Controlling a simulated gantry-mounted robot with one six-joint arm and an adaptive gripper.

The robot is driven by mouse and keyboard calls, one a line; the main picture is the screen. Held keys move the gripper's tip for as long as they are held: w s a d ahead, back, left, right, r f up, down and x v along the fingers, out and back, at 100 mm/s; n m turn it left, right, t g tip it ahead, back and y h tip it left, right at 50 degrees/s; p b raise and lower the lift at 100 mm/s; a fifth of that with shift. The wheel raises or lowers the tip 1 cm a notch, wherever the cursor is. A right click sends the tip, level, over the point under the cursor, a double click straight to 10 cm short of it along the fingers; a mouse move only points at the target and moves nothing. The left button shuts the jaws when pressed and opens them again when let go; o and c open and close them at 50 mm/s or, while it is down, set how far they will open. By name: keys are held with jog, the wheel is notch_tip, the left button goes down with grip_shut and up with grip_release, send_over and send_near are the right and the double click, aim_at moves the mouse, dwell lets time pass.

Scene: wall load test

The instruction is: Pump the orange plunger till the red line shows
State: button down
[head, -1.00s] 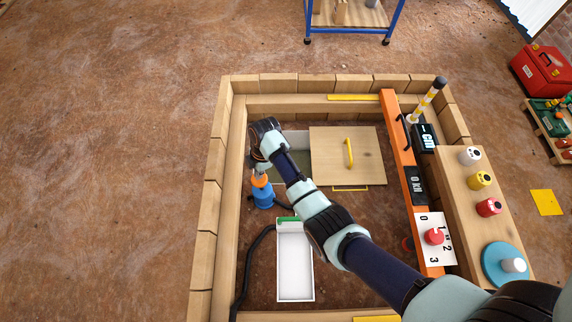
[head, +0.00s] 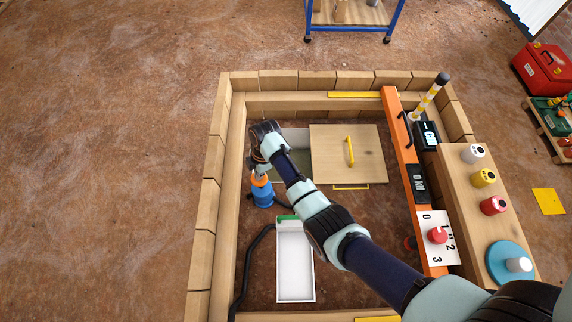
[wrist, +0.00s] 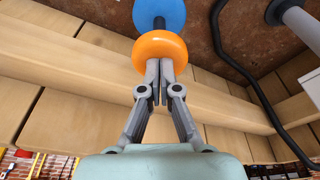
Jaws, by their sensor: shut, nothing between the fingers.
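The orange plunger (head: 260,181) sits on top of the blue pump (head: 263,197) at the left inside the wooden frame. In the wrist view the plunger is a round orange knob (wrist: 160,46) on a black rod (wrist: 159,23), with the blue pump body (wrist: 159,8) beyond it. A length of rod shows between knob and body. My gripper (wrist: 160,66) is shut and empty, its fingertips at the knob's near face; they look in contact. In the head view my gripper (head: 262,171) is small and partly hidden by my wrist. I cannot make out a red line on the pump.
A black hose (head: 248,262) runs along the left inside wall. A white tray (head: 295,264) lies in front of the pump. A wooden lid with a yellow handle (head: 349,152) is to the right. An orange beam (head: 402,160) carries displays and a numbered dial (head: 437,237).

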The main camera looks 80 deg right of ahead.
jog(key=shift+f+b, duration=0.45)
jog(key=shift+f, duration=0.45)
jog(key=shift+f+b, duration=0.8)
jog(key=shift+f, duration=0.3)
notch_tip(320, 180, up, 7)
jog(key=p, duration=0.7)
jog(key=shift+r+p, duration=0.1)
jog(key=shift+p, duration=0.3)
notch_tip(320, 180, up, 6)
jog(key=p, duration=0.6)
